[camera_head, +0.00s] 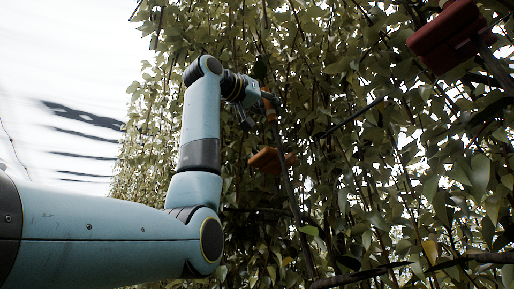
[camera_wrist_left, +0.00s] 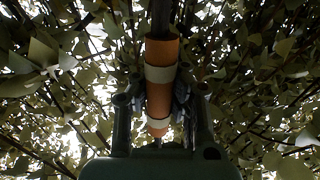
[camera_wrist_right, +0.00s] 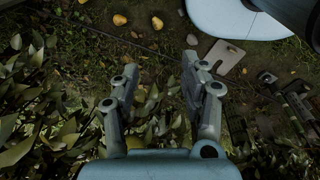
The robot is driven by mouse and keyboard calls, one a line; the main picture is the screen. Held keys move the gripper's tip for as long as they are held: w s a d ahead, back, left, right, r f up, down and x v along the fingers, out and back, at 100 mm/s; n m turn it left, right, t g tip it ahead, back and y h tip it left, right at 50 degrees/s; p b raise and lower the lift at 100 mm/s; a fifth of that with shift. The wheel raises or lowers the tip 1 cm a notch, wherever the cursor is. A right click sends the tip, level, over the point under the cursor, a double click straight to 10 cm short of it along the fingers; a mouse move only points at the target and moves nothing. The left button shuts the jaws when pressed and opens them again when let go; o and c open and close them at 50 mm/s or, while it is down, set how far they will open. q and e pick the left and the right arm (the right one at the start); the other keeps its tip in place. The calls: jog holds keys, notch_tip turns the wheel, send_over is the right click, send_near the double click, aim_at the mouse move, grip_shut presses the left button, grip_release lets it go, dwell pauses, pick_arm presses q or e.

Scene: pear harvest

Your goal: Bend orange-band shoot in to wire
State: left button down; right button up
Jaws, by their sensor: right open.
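The orange band (camera_head: 268,106) is on a dark upright shoot among the leaves in the head view. In the left wrist view the band (camera_wrist_left: 162,52) is orange with pale rings and sits between my left fingers. My left gripper (camera_wrist_left: 160,92) has its pads against both sides of the band. In the head view my left gripper (camera_head: 250,114) reaches in from the left to the shoot. My right gripper (camera_wrist_right: 168,82) is open and empty above leaves and ground, and the head view does not show it. I cannot make out the wire for certain.
Dense foliage and branches fill the middle and right of the head view. An orange-brown object (camera_head: 270,160) hangs below the band, and a dark red one (camera_head: 446,36) is at the upper right. Yellow fruits (camera_wrist_right: 119,19) and a pale plate (camera_wrist_right: 224,55) lie on the ground.

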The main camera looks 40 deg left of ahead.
pick_arm(q)
jog(key=w+d+g, duration=0.2)
jog(key=w+d, duration=0.1)
jog(key=w, duration=0.5)
jog(key=shift+d+r+m+g, duration=0.25)
jog(key=shift+r+m+g, duration=0.05)
jog(key=shift+r, duration=0.1)
pick_arm(e)
jog(key=shift+s+a+r, duration=0.2)
jog(key=shift+s+r, duration=0.25)
jog(key=shift+s, duration=0.15)
jog(key=shift+w+a, duration=0.1)
pick_arm(q)
jog(key=c, duration=2)
grip_release()
jog(key=o, duration=0.9)
jog(key=shift+s+d, duration=0.15)
jog(key=shift+d, duration=0.05)
jog(key=shift+c, duration=0.2)
jog(key=v, duration=1.2)
pick_arm(e)
jog(key=shift+d, duration=0.25)
pick_arm(q)
jog(key=shift+f, duration=0.1)
